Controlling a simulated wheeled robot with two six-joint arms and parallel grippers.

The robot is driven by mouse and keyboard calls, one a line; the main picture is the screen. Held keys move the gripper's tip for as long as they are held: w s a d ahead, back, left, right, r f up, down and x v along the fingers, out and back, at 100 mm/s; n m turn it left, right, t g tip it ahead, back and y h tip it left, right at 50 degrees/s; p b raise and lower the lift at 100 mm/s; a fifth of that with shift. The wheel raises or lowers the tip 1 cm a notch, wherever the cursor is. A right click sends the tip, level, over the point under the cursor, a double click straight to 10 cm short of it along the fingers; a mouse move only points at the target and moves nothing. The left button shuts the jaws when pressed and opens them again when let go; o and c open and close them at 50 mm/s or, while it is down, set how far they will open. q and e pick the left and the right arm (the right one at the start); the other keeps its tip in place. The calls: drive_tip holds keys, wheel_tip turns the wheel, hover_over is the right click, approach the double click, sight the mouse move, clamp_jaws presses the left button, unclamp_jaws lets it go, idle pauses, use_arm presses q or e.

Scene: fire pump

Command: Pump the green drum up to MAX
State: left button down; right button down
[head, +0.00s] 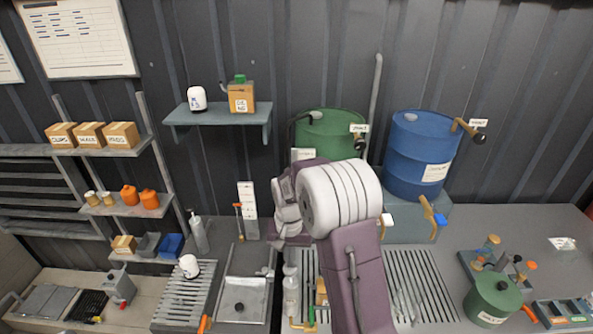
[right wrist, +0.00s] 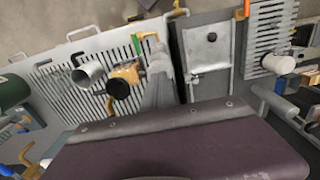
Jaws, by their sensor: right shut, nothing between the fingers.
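The green drum (head: 335,122) stands upright against the back wall in the head view. My right arm hides its lower part. A dark hose runs from its top left, and a labelled tap with a dark knob (head: 360,145) is at its right. My right gripper (head: 283,212) is in front of and below the drum, partly hidden by my own arm; it is shut and empty. I cannot tell whether it touches anything. A yellow lever with a blue end (head: 433,215) is right of my arm, below the blue drum. No MAX mark is readable. My left gripper is out of view.
The blue drum (head: 415,158) stands on a grey block at right. A sink (head: 241,297) and slatted trays are in front; the sink also shows in the right wrist view (right wrist: 210,50). A small green tank (head: 492,298) is at far right.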

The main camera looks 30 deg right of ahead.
sight(290, 272)
drive_tip(key=shift+s+f, duration=0.1)
drive_tip(key=shift+f, duration=3.05)
wheel_tip(290, 272, up, 7)
drive_tip(key=p, duration=0.6)
drive_tip(key=shift+f, duration=0.2)
